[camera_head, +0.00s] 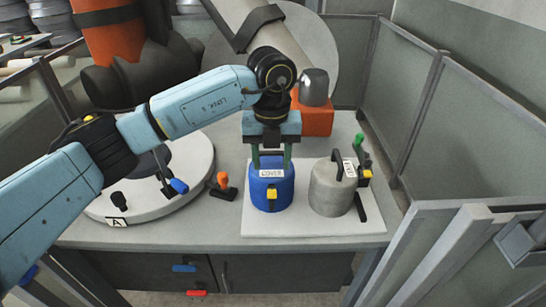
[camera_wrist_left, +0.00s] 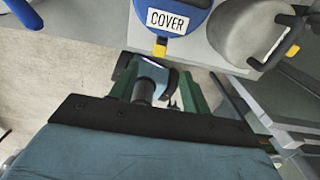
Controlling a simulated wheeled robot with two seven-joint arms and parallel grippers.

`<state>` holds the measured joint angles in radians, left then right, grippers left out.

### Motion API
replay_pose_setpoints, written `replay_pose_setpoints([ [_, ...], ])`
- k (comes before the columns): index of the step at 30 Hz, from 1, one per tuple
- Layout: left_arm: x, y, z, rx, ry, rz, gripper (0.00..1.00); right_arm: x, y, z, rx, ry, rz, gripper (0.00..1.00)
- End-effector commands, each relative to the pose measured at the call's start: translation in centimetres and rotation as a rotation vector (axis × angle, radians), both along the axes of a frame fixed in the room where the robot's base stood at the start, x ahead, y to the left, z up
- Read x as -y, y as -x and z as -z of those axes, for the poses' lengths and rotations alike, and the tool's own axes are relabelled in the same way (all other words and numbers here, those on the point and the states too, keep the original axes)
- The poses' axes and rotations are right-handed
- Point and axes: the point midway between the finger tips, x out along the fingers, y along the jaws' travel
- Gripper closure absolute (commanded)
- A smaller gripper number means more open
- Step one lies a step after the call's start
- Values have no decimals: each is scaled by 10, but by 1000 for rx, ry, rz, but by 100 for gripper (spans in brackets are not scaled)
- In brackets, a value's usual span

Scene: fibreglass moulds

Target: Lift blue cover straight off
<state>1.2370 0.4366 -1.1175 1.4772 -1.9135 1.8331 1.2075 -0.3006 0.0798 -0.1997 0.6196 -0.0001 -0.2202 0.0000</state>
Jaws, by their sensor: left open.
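The blue cover (camera_head: 272,191) is a round blue pot-like piece with a white COVER label and a yellow latch on its front. It stands upright on a white board (camera_head: 310,225). My left gripper (camera_head: 272,160) points down over the cover, its two green fingers apart at the top of it. Whether they touch it, I cannot tell. In the left wrist view the cover (camera_wrist_left: 172,20) shows at the top edge, cut off, beyond the open fingers (camera_wrist_left: 160,88). The cover's top is partly hidden by the gripper. My right gripper is not in view.
A grey cylinder (camera_head: 332,192) with a dark handle stands close to the right of the cover. A round grey plate (camera_head: 190,190) marked A lies left, with an orange-knobbed piece (camera_head: 223,185) between. An orange block (camera_head: 313,118) stands behind. Grey panels (camera_head: 440,130) close the right side.

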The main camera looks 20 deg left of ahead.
Motion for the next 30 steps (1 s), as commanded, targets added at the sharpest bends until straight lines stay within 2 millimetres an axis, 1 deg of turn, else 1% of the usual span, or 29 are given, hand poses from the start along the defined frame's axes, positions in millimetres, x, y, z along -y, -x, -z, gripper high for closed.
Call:
replay_pose_setpoints([
  [5,-1,1,22,-6,-5,-2,53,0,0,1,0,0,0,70],
  [12,0,1,70,-7,-2,0,53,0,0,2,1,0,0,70],
  [18,0,1,105,-4,-1,1,53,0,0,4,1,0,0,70],
  [21,0,1,118,-5,-1,0,53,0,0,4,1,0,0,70],
  [24,0,1,126,-3,0,2,53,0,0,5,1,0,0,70],
  [30,0,1,132,-2,0,2,53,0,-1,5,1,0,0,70],
])
